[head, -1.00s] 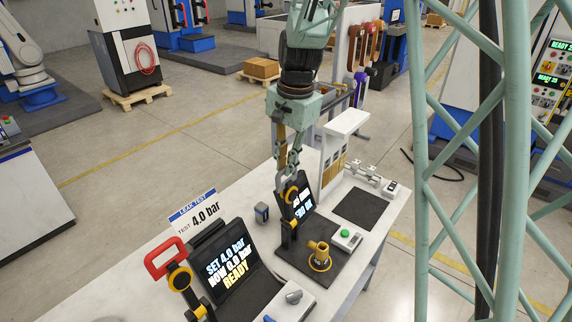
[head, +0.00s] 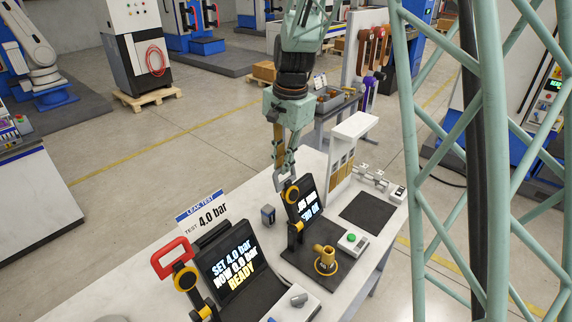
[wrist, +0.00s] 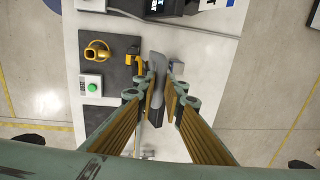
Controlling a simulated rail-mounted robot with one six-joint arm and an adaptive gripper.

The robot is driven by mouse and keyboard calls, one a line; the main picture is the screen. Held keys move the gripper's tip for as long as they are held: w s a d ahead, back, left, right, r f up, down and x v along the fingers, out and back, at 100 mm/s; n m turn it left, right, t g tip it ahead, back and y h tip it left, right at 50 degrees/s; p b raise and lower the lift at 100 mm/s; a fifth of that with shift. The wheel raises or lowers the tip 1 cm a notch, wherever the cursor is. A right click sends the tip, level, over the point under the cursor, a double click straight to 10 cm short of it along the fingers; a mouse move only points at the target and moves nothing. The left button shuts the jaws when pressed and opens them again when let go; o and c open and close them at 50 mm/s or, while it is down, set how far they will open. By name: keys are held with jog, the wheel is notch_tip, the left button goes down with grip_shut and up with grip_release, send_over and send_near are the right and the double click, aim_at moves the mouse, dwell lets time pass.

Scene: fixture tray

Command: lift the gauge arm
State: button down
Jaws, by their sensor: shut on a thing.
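The gauge arm (head: 297,226) stands roughly upright at the left side of the dark gauge plate (head: 340,274). It has a black bar, a yellow hub (head: 291,195) and a grey loop handle (head: 282,178) at its top. My gripper (head: 283,165) comes down from above and is shut on this handle. In the wrist view the grey handle (wrist: 157,66) lies between the fingertips of my gripper (wrist: 162,88). A yellow fitting (head: 325,260) sits on the plate. The lower part of the arm is mostly hidden in the wrist view.
A screen (head: 306,206) stands just behind the gauge arm. A box with a green button (head: 352,242) is to the right. A red-handled lever (head: 172,257) and the leak test screen (head: 229,262) are at the left. A white upright rack (head: 346,150) stands behind right.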

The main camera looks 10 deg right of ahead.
jog(key=shift+w+a+r, duration=0.1)
jog(key=shift+w+a, duration=0.05)
jog(key=shift+w, duration=0.15)
jog(key=c, duration=3.1)
grip_release()
jog(key=o, duration=0.4)
jog(key=shift+w+a, duration=0.2)
jog(key=shift+s, duration=0.1)
jog(key=shift+s+d, duration=0.1)
jog(key=shift+r, duration=0.15)
jog(key=r, duration=0.7)
jog(key=s+r, duration=0.1)
jog(key=r, duration=0.3)
jog(key=shift+d+r, duration=0.25)
jog(key=shift+d, duration=0.1)
